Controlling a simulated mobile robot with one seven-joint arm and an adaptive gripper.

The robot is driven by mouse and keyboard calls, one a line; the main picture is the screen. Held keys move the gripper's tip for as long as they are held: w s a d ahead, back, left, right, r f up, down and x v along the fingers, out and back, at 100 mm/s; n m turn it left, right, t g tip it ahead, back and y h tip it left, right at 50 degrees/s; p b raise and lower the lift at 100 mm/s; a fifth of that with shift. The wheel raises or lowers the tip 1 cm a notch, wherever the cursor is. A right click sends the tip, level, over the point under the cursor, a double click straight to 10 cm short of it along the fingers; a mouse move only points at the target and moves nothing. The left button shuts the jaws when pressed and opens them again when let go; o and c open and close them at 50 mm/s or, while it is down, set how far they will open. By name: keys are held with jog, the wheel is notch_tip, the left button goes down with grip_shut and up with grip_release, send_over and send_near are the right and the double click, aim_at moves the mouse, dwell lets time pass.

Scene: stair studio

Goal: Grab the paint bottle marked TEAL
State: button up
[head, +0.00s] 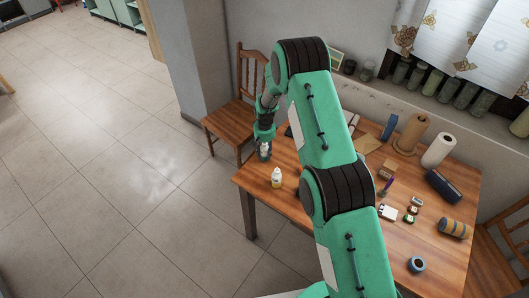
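My gripper (264,138) points down over the far left part of the wooden table (256,184). A small bottle (264,153) with a whitish upper part and a dark teal-looking lower part shows right at my fingertips. I cannot tell whether the fingers touch it or whether it stands on the table. A second small bottle (276,178), white with a yellowish band, stands upright nearer the table's left edge, apart from my gripper. No label can be read at this size. My green arm hides the middle of the table.
Wooden chairs stand at the left (227,122) and right (490,262) of the table. Open tiled floor (120,180) lies left.

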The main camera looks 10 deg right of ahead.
jog(key=shift+c, duration=1.3)
jog(key=shift+r, duration=0.1)
jog(key=shift+r, duration=4.9)
